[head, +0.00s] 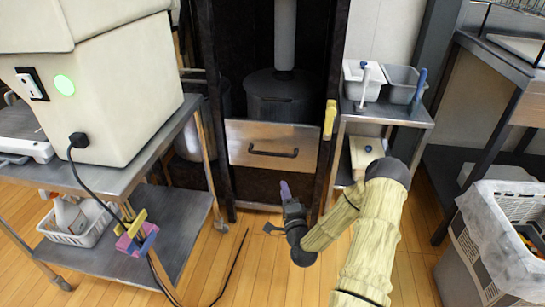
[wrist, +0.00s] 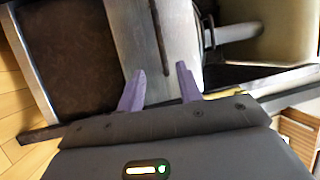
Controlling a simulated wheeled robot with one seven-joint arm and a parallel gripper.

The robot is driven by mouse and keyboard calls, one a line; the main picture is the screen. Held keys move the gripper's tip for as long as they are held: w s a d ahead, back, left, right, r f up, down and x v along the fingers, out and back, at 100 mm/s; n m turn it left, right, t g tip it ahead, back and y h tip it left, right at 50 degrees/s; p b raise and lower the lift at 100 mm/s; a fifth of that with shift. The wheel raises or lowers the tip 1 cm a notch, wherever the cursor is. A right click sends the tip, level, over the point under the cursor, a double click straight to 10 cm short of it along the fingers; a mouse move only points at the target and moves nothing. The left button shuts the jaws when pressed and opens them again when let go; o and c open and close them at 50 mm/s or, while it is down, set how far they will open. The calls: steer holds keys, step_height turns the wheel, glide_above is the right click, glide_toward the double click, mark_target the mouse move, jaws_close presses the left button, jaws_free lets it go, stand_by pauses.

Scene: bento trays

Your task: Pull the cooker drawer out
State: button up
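The cooker drawer (head: 272,166) has a plain metal front low between the cooker's dark posts. I cannot tell whether it stands slightly out. Its dark bar handle (head: 273,153) runs across the middle. In the wrist view, the drawer front (wrist: 135,35) is turned on its side and the handle (wrist: 159,35) is a dark bar. My gripper (head: 285,190) is below and in front of the handle. Its purple fingers (wrist: 160,70) are spread with nothing between them. The handle's near end lies just past the fingertips, apart from them.
A steel cart (head: 190,235) with a large cream machine (head: 120,110) stands at the left. A small shelf (head: 405,113) with grey bins is right of the cooker. A lined crate (head: 465,250) stands at the far right. The wooden floor (head: 240,285) before the cooker is mostly clear.

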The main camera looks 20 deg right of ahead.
mark_target(273, 154)
steer(key=shift+w, duration=0.1)
steer(key=b+x, duration=0.6)
steer(key=x, duration=1)
steer(key=shift+w, duration=0.2)
steer(key=shift+w+d+r, duration=0.15)
steer(key=shift+w, duration=0.25)
jaws_close()
